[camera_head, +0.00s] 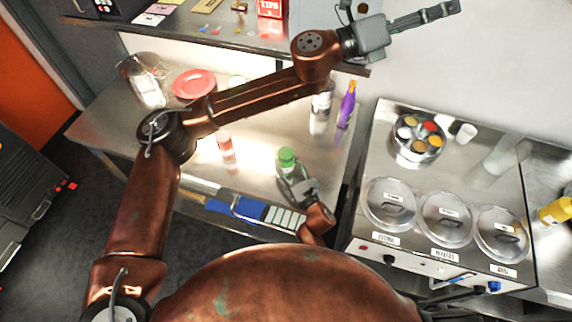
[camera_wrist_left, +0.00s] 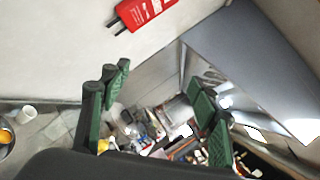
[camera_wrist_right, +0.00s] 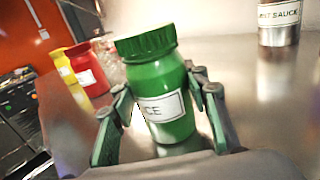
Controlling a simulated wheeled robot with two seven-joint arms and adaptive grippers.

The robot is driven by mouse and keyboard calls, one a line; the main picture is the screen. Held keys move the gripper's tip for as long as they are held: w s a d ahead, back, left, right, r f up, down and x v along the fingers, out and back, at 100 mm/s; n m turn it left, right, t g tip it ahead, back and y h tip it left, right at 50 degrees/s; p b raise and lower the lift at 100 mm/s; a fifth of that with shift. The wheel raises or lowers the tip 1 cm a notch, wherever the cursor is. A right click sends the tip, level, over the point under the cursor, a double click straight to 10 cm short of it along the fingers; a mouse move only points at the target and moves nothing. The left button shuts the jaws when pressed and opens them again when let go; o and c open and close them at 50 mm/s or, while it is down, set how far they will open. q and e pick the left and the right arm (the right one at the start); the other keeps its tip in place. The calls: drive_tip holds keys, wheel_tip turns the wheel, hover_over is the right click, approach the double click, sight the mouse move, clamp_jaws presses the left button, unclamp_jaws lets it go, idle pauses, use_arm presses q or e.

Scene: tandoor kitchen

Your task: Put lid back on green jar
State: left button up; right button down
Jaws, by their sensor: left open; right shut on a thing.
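The green jar (camera_head: 287,160) stands on the steel counter in the head view, with my right gripper (camera_head: 293,181) at it. In the right wrist view the green jar (camera_wrist_right: 165,95) is upright, with a white label partly readable as "CE". A darker green ridged lid (camera_wrist_right: 145,42) sits on its top. My right gripper (camera_wrist_right: 160,110) is shut on the jar's body, one finger on each side. My left gripper (camera_head: 452,12) is raised high at the upper right, open and empty, far from the jar. Its spread fingers show in the left wrist view (camera_wrist_left: 160,100).
A red jar (camera_wrist_right: 90,72) and a yellow jar (camera_wrist_right: 63,65) stand left of the green jar. A purple bottle (camera_head: 346,105), a red plate (camera_head: 194,84) and a blue cloth (camera_head: 236,207) are on the counter. Lidded pots (camera_head: 390,204) stand at right. A shelf hangs above.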

use_arm(q)
drive_tip(key=w+a+n+t+y, duration=0.1)
drive_tip(key=w+n+t, duration=0.3)
drive_tip(key=n, duration=0.5)
drive_tip(key=m+g+y, duration=0.9)
drive_tip(key=m+y, duration=1)
drive_tip(key=m, duration=1.4)
hover_over(286, 153)
wheel_tip(286, 153, down, 44)
drive_tip(key=shift+w+r, duration=0.1)
drive_tip(key=shift+f, duration=4)
